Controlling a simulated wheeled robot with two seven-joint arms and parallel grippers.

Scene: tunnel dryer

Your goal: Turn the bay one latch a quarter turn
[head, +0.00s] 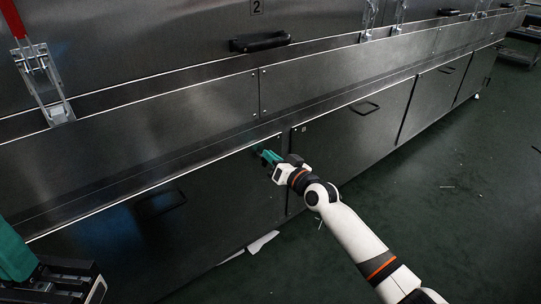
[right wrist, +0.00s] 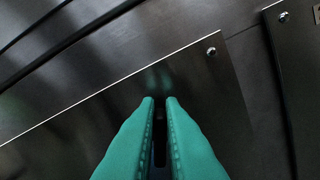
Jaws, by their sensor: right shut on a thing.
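My right gripper (head: 259,151) reaches to the upper right corner of a dark metal lower panel (head: 235,190). In the right wrist view its two green fingers (right wrist: 160,101) are close together, shut on a narrow dark piece, the latch (right wrist: 160,140), which shows as a slim strip between them. Most of the latch is hidden by the fingers, and its angle is hard to tell. In the head view the latch is hidden behind the gripper. My left gripper (head: 50,272) shows only in part at the lower left corner; its fingertips are not clear.
A dark handle (head: 160,204) sits on the same panel. Further lower panels with handles (head: 364,108) run off to the right. A red-handled toggle clamp (head: 42,80) stands upper left. The green floor (head: 440,190) is mostly clear.

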